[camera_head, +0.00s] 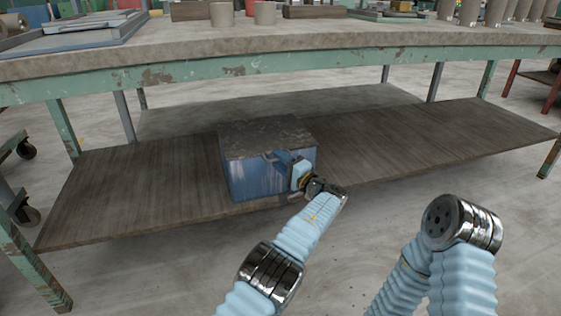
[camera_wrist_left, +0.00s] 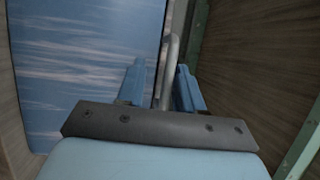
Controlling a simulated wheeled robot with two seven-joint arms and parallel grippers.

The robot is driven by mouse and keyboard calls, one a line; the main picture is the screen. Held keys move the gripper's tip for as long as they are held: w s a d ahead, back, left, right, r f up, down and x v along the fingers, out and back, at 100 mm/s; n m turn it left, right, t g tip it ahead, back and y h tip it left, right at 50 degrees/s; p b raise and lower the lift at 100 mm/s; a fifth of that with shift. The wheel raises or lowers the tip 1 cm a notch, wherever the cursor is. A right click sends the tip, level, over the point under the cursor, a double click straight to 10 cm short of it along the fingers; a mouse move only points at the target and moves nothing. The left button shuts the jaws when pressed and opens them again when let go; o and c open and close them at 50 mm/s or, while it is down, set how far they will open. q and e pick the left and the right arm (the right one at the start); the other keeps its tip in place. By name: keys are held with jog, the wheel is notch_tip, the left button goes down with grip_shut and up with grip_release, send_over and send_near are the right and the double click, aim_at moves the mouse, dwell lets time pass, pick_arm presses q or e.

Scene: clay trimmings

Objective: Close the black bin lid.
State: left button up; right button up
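A blue bin (camera_head: 262,180) stands on the lower shelf of the workbench. Its dark lid (camera_head: 262,135) lies flat across its top in the head view, and I see no gap under it. My left gripper (camera_head: 277,157) is at the bin's front, just below the lid's front edge. In the left wrist view its two blue fingers (camera_wrist_left: 161,86) stand apart with a grey metal handle bar (camera_wrist_left: 171,62) between them. The bin's blue wall (camera_wrist_left: 85,60) fills the left of that view. My right arm shows at the lower right of the head view, but its gripper does not.
The wooden lower shelf (camera_head: 420,135) is bare on both sides of the bin. The bench top (camera_head: 330,38) with its green frame runs above the bin and carries several pots and boards. A green leg (camera_head: 62,128) stands at the left.

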pick_arm(q)
jog(key=p+v, duration=0.1)
jog(key=v, duration=1.2)
jog(key=shift+s+d, duration=0.25)
jog(key=shift+s, duration=0.05)
jog(key=shift+f, duration=0.15)
